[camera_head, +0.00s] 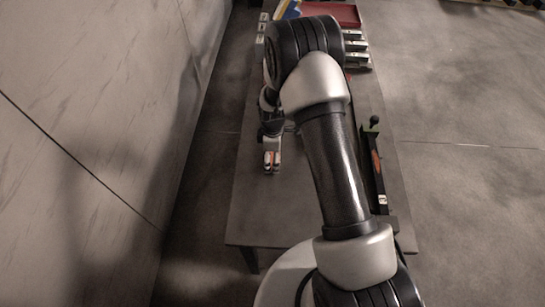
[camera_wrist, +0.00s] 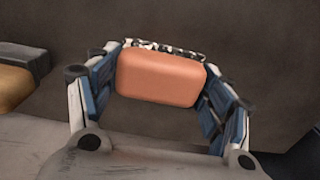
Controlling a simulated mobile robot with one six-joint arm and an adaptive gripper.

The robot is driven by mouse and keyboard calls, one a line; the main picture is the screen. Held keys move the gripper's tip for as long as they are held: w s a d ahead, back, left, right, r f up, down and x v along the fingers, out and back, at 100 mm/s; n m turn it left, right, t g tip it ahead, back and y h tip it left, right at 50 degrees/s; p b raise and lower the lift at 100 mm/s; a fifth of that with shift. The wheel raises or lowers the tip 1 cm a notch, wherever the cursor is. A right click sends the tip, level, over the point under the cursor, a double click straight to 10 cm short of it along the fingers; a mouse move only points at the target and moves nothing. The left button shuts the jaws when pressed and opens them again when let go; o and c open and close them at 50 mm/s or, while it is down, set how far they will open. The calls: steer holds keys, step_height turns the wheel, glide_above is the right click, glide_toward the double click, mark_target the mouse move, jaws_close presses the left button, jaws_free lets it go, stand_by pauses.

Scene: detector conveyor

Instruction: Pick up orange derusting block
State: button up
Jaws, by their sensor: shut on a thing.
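The orange derusting block (camera_wrist: 160,78) is a rounded orange block in the wrist view. It sits between the two fingers of my gripper (camera_wrist: 160,85), with a finger against each short side. My gripper is shut on it. A dark and white patterned strip shows along the block's far edge. In the head view my gripper (camera_head: 271,160) is left of my arm, over the table, and small. The block is too small to make out clearly there. I cannot tell whether it touches the table.
The dark table (camera_head: 250,210) is bare at its near left. A long dark tool (camera_head: 375,165) lies along its right side. A red tray (camera_head: 335,14) and several small boxes (camera_head: 356,52) stand at the far end. A wall (camera_head: 100,120) runs along the left. A yellowish thing (camera_wrist: 14,88) is left of my gripper.

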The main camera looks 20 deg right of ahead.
step_height(320, 180, up, 20)
steer(key=p, duration=0.3)
